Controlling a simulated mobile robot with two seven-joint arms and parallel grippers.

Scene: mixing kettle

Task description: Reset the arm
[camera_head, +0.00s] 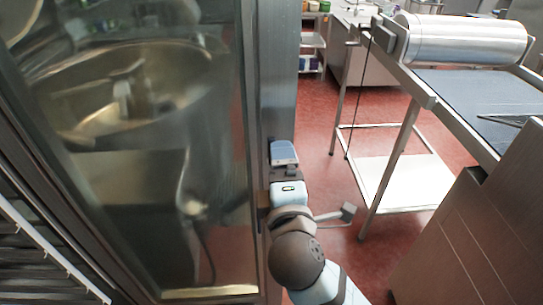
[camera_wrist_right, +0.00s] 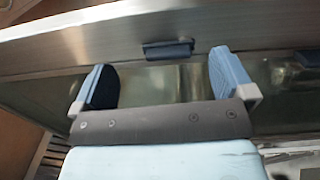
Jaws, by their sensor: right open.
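My right arm comes in from the bottom of the head view. Its gripper (camera_head: 284,152) is up against or close to the metal door post (camera_head: 280,70); I cannot tell whether it touches. In the right wrist view the two blue fingers of this gripper (camera_wrist_right: 165,78) are wide apart with nothing between them. A small dark blue piece (camera_wrist_right: 168,50) on the metal frame (camera_wrist_right: 120,35) lies just beyond the fingers. My left gripper is not in view.
A glass panel (camera_head: 215,190) at the left shows a large metal mixing bowl (camera_head: 125,90) behind it. A table with a metal roller (camera_head: 465,40) stands at the upper right. A brown cabinet (camera_head: 465,235) is at the lower right. Red floor (camera_head: 320,125) lies between.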

